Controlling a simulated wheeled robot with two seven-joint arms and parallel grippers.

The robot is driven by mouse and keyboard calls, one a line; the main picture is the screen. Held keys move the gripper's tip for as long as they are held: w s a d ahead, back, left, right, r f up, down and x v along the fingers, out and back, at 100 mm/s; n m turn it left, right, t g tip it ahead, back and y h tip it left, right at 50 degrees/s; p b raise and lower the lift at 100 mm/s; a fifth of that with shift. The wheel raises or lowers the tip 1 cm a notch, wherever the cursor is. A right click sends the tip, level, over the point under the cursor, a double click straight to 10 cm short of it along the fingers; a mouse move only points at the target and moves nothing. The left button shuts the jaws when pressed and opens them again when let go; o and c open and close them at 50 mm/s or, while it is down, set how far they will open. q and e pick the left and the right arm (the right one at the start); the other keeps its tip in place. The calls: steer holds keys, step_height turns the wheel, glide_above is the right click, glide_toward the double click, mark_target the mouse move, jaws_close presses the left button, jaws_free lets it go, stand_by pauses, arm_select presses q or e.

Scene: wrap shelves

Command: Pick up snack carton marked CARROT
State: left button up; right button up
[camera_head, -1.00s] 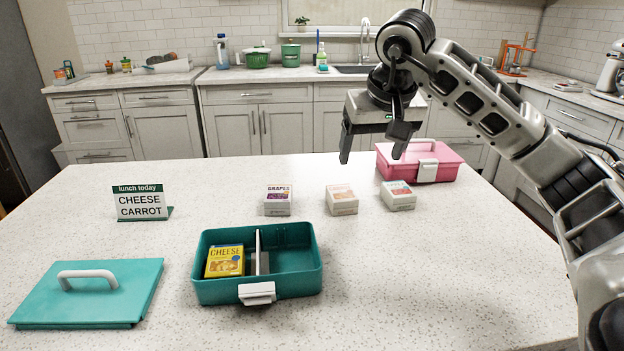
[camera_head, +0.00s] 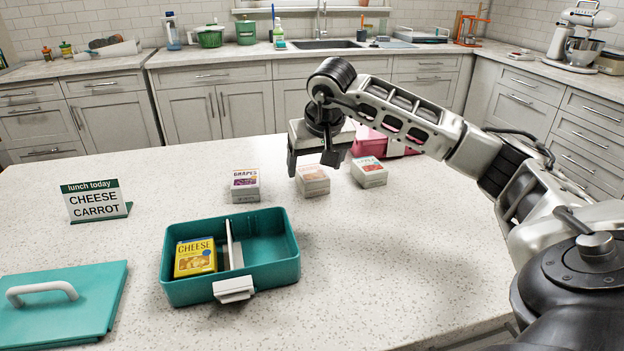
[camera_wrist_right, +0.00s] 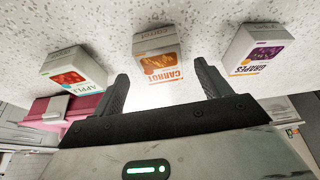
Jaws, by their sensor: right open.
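The carrot snack carton (camera_head: 313,181) is a small white and orange box in the middle of a row of three on the counter. In the right wrist view the carrot carton (camera_wrist_right: 159,56) lies ahead, between the lines of the two fingers, its lettering upside down. My right gripper (camera_head: 312,166) is open and empty, just above and behind the carton in the head view; its fingers also show in the right wrist view (camera_wrist_right: 163,90). I cannot tell whether they touch the carton. My left gripper is out of view.
The grapes carton (camera_head: 245,187) stands left of the carrot carton, the apple carton (camera_head: 369,173) right. A teal lunchbox (camera_head: 270,279) holds a cheese carton (camera_head: 195,257); its right compartment is empty. A sign (camera_head: 96,202), a teal lid (camera_head: 75,300) and a pink box (camera_head: 368,141) are nearby.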

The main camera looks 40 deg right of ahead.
mark_target(312, 172)
steer(key=shift+x, duration=1.95)
steer(key=shift+w+r, duration=0.1)
steer(key=c, duration=1.1)
steer(key=shift+o, duration=0.2)
